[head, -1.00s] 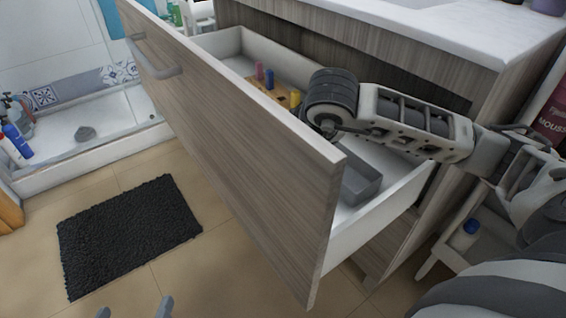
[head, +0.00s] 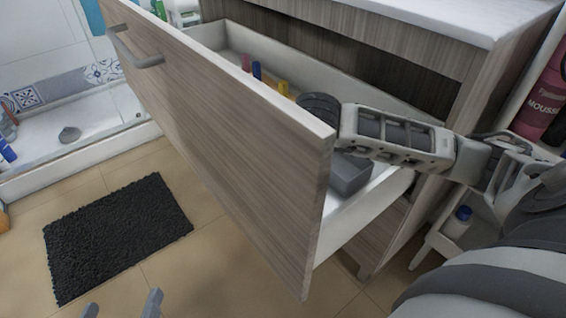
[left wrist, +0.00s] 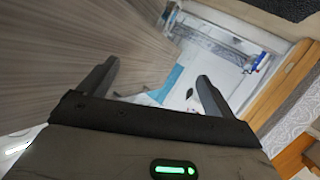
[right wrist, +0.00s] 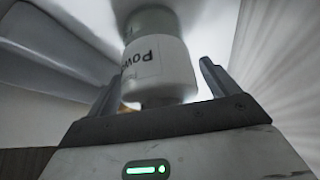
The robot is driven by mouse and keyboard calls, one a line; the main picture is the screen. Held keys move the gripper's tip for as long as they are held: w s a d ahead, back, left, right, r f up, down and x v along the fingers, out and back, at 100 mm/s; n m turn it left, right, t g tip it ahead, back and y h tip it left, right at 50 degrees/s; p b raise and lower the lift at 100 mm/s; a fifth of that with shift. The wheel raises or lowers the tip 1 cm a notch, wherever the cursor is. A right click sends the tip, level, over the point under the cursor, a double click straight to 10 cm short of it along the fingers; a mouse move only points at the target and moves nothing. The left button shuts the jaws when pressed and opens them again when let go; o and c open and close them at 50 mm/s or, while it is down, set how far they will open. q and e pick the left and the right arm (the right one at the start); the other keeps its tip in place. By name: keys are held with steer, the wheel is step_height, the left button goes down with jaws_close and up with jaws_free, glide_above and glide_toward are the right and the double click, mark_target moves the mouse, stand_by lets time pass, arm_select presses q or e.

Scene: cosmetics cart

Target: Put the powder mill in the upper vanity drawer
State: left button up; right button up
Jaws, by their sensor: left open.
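The powder mill (right wrist: 160,70) is a white cylinder with part of a dark label, "Pow", in the right wrist view. It stands between the fingers of my right gripper (right wrist: 163,68), which are spread, with a narrow gap on the right side. In the head view the mill and right fingertips are hidden behind the drawer front. The upper vanity drawer (head: 225,140) is pulled out, and my right arm reaches down into it. My left gripper (head: 121,303) is open and empty at the bottom left, over the floor; its fingers also show in the left wrist view (left wrist: 160,70).
The drawer holds a grey box (head: 349,174) and several coloured items, including a yellow one (head: 283,88). The white countertop (head: 440,18) overhangs behind. A black mat (head: 117,235) lies on open floor at left. A shelf with a blue-capped bottle (head: 459,220) stands right.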

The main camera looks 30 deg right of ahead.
steer(key=shift+s+r+p, duration=0.1)
steer(key=shift+r+p, duration=0.25)
steer(key=shift+r, duration=0.05)
arm_select(q)
steer(key=f+p, duration=0.1)
steer(key=a+f+g+y+p, duration=0.1)
steer(key=shift+w+p, duration=0.1)
steer(key=shift+p, duration=0.3)
arm_select(e)
steer(key=v, duration=1.1)
steer(key=shift+s+r, duration=0.15)
steer(key=shift+r, duration=0.1)
arm_select(q)
steer(key=shift+r, duration=0.15)
